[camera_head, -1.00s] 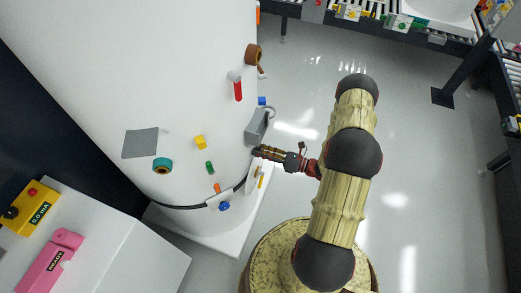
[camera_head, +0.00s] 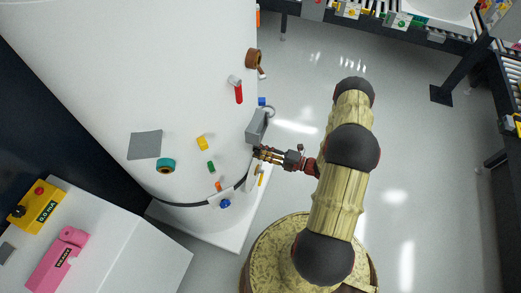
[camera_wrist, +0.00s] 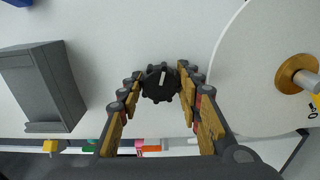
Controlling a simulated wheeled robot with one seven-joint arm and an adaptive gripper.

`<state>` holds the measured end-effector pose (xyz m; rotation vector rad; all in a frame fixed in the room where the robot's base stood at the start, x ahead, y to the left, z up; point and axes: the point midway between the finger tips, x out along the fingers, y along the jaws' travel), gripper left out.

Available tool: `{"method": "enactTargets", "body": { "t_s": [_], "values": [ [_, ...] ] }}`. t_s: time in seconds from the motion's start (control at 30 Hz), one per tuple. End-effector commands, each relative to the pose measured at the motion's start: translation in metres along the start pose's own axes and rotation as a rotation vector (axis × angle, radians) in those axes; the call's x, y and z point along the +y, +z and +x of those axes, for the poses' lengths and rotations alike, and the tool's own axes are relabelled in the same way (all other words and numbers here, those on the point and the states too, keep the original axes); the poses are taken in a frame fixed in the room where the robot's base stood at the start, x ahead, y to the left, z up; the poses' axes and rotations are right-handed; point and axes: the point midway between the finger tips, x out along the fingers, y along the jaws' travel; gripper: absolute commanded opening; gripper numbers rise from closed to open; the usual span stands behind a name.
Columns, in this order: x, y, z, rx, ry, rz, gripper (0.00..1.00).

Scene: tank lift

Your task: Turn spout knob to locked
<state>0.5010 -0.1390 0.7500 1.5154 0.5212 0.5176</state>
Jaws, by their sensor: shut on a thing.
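A black, scalloped knob (camera_wrist: 157,84) with a white pointer line sits on the pale tank wall in the wrist view. Its line points up and slightly right in that view. My gripper (camera_wrist: 160,92) has a wood-coloured finger on each side of the knob and is shut on it. In the head view my gripper (camera_head: 258,154) reaches left to the right side of the white tank (camera_head: 150,60), just below a grey box (camera_head: 256,126). The knob is too small and covered to make out there. I see no readable lock marking beside it.
The grey box also shows at the left of the wrist view (camera_wrist: 45,85). A large white disc (camera_wrist: 245,90) with a brass-coloured stub (camera_wrist: 297,73) lies close right of the knob. Several small coloured fittings dot the tank. Open floor (camera_head: 420,190) lies to the right.

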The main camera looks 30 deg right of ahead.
Motion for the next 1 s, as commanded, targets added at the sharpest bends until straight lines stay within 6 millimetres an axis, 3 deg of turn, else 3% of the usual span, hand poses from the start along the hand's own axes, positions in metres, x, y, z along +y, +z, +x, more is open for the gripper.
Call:
{"method": "enactTargets", "body": {
  "t_s": [1.0],
  "values": [
    [-0.0018,0.0007,-0.0003,-0.004,-0.001,0.957,0.1]
  ]
}}
